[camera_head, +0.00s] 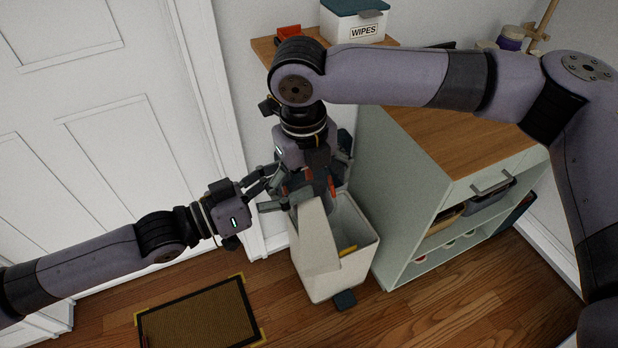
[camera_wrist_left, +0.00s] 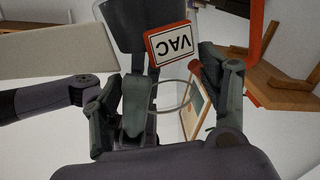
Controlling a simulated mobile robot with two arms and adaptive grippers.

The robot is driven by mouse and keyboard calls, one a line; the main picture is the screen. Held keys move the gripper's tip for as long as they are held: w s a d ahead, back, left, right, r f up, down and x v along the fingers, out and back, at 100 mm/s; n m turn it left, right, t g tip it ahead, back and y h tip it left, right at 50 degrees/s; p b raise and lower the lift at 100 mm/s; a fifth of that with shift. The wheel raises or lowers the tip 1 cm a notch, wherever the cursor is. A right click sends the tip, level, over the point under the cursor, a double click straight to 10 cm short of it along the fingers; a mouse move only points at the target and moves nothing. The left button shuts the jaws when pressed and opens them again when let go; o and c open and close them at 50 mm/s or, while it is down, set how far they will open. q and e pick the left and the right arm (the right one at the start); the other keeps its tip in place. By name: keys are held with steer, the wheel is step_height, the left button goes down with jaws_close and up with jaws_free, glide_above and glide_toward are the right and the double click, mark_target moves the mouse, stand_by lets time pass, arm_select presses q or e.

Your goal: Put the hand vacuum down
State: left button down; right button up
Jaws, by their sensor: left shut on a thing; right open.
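The hand vacuum (camera_head: 316,198) is a dark grey body with red-orange parts, partly hidden by my grippers in the head view. In the left wrist view, its dark body (camera_wrist_left: 138,28) and a red-edged "VAC" label, upside down, show between the fingers. My left gripper (camera_head: 274,192) reaches in from the left and is shut on the vacuum. My right gripper (camera_head: 314,172) points down from above, open, close beside the vacuum; whether it touches it I cannot tell. The vacuum is over or just behind the bin's raised panel, above the floor.
A white bin (camera_head: 362,258) stands open below the grippers, with something yellow inside. A pale green cabinet (camera_head: 405,215) with a wooden top is to its right. A wall shelf (camera_head: 264,46) carries a wipes box (camera_head: 352,24). A brown mat (camera_head: 200,322) lies on the floor before the white door.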

arm_select(q)
steer(key=shift+r, duration=0.1)
arm_select(e)
steer(key=shift+c, duration=0.2)
steer(key=c, duration=1.5)
arm_select(q)
steer(key=shift+c, duration=1)
jaws_free()
arm_select(e)
steer(key=shift+c, duration=0.2)
arm_select(q)
steer(key=shift+a, duration=0.1)
